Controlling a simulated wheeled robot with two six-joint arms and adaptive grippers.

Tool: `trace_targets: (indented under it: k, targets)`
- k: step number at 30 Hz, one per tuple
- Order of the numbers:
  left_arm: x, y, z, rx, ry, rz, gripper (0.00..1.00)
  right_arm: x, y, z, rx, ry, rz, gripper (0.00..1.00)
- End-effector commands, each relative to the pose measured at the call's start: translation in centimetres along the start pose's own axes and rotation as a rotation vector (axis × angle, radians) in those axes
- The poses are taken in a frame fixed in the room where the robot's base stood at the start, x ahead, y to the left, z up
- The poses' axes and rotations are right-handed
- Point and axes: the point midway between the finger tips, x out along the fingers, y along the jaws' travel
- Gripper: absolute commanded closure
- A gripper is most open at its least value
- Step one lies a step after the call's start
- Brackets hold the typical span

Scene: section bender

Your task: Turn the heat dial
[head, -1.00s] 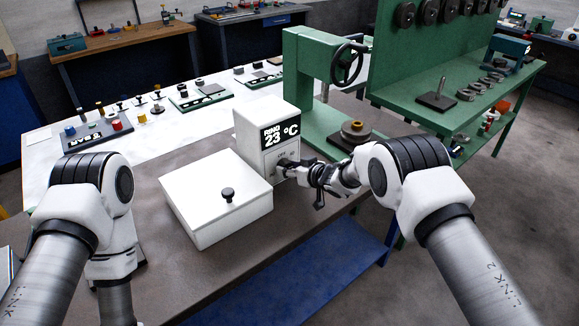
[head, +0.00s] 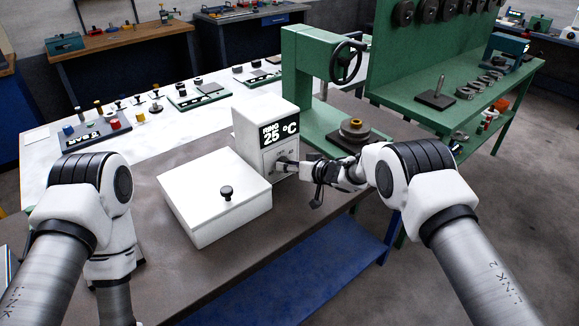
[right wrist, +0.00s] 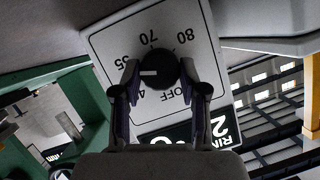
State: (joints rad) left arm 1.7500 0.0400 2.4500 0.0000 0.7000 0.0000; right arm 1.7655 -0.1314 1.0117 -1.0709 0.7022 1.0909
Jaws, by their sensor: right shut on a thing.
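The heat dial (right wrist: 165,78) is a round black knob with a white pointer line, on a white panel marked OFF, 55, 70 and 80; another mark is partly hidden by a finger. In the right wrist view the panel appears upside down and the pointer lies toward the left, near 55. My right gripper (right wrist: 159,71) is shut on the dial, one finger on each side. In the head view the right gripper (head: 283,163) is at the front of the white heater unit (head: 262,112), hiding most of the dial. The unit's display (head: 279,131) reads 25 °C. My left gripper is not visible.
A white lidded box (head: 215,190) with a black knob stands left of the gripper on the grey-brown table (head: 290,235). A green press (head: 307,80) with a handwheel stands behind, with a round stepped piece (head: 354,130) beside my right wrist.

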Motion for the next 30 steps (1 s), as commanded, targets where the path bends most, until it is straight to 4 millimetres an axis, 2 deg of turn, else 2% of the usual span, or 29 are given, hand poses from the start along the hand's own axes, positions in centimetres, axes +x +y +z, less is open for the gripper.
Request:
trace_targets:
  k: [1,3,12,16,20,27,30]
  targets:
    - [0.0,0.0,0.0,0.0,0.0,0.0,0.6,0.0,-0.1,-0.5,-0.002,0.008,-0.001,0.54]
    - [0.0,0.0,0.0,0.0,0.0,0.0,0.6,0.0,-0.1,-0.5,-0.002,0.007,0.0,0.32]
    - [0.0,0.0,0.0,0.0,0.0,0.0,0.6,-0.1,0.0,-0.2,-0.001,0.003,0.0,0.32]
    - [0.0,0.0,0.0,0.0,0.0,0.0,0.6,-1.0,0.1,-0.2,0.002,0.001,0.002,0.32]
    - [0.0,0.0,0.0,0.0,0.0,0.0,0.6,-3.3,0.0,-0.2,0.003,0.002,0.003,0.32]
    - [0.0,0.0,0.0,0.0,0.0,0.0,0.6,-9.5,0.0,-0.3,0.002,0.004,0.002,0.32]
    - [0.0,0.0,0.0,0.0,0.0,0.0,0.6,-11.1,0.1,-0.2,0.0,0.003,0.002,0.32]
